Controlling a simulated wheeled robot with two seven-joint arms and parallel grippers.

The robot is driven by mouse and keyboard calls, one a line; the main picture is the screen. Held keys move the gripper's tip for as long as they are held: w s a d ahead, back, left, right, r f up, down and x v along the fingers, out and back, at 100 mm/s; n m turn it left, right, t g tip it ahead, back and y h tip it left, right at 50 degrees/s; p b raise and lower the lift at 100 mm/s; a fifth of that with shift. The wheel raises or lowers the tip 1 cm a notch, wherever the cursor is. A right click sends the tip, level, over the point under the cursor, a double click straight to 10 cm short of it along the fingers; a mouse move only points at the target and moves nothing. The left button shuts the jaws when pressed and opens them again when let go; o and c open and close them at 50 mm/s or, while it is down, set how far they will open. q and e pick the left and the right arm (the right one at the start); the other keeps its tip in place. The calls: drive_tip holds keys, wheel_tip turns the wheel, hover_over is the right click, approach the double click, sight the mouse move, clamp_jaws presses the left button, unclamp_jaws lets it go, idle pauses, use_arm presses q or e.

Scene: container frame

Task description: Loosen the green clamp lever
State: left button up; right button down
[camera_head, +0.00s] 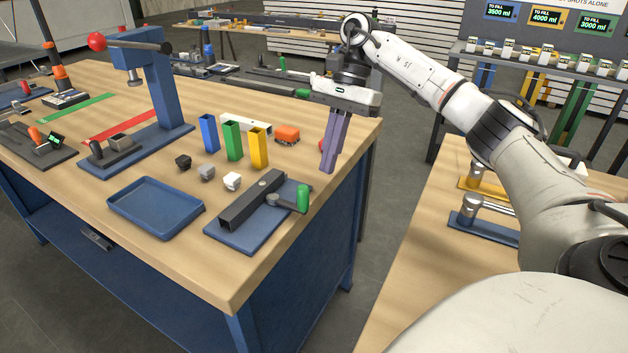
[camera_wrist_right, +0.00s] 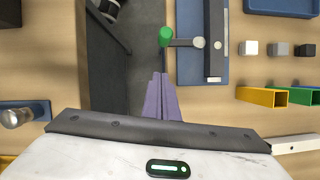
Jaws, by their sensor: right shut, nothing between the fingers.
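The green clamp lever (camera_head: 302,198) stands at the right end of a dark clamp bar (camera_head: 252,202) on a blue base plate (camera_head: 232,235), near the right edge of the wooden workbench. In the right wrist view the green lever knob (camera_wrist_right: 166,36) sits at the end of a grey arm reaching left from its pivot (camera_wrist_right: 199,42). My right gripper (camera_head: 328,170) points down with purple fingers closed together, empty, above and behind the lever. In the wrist view its fingertips (camera_wrist_right: 159,76) are below the knob, apart from it. My left gripper is not in view.
A blue tray (camera_head: 156,232) lies left of the clamp. A blue press (camera_head: 152,85) is farther left. A gap separates the bench from the right-hand table (camera_head: 400,290).

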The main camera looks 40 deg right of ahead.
drive_tip(key=shift+s+a+f+p, duration=0.15)
drive_tip(key=shift+a+f, duration=0.15)
drive_tip(key=shift+a, duration=0.5)
drive_tip(key=shift+s+a+f+p, duration=0.1)
drive_tip(key=shift+a+f, duration=0.15)
drive_tip(key=shift+a, duration=0.5)
drive_tip(key=shift+s+a+f+p, duration=0.15)
drive_tip(key=shift+a+f, duration=0.15)
drive_tip(key=shift+a, duration=0.5)
drive_tip(key=shift+w, duration=0.1)
